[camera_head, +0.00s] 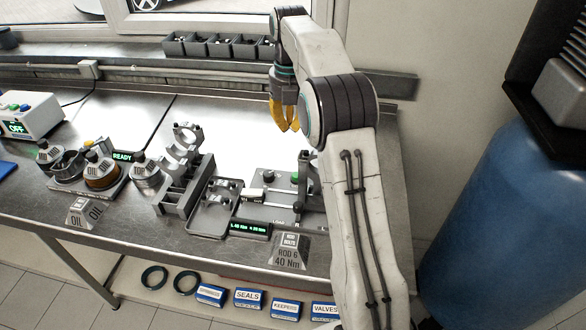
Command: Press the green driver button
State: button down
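A small green button (294,178) shows on the grey driver station (268,186) at the right part of the bench, close to the left side of my arm. My gripper (288,130) has yellow fingers pointing down. In the picture it is above the green button, apart from it and seemingly over the rear of the bench. Its fingers lie close together in this view, and whether they are open or shut is unclear. Nothing shows held in it. My arm covers the right side of the station. A display (248,228) in front of the station has green digits.
A sign (289,252) reading "ROD 6 40 Nm" stands at the front edge. A grey rack (186,188) and oil station (100,178) stand left. A white box (30,115) reading "OFF" is far left. Dark bins (220,46) line the back. A blue drum (500,215) stands right.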

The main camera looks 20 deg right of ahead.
aim_at(296, 176)
jog(key=shift+w+d+f+n+g, duration=0.1)
jog(key=shift+w+d+f+n, duration=0.25)
jog(key=shift+f+n, duration=0.3)
jog(key=shift+w+d+f+n+g, duration=0.1)
jog(key=shift+w+d+f+n, duration=0.2)
jog(key=shift+w+f+n, duration=0.25)
jog(key=shift+w+d+f+n+g, duration=0.1)
jog(key=shift+w+d+f+n, duration=0.25)
jog(key=shift+f+n, duration=0.3)
jog(key=f, duration=0.7)
jog(key=f+b, duration=0.1)
jog(key=f, duration=0.6)
jog(key=shift+s+a, duration=0.1)
jog(key=shift+s, duration=0.1)
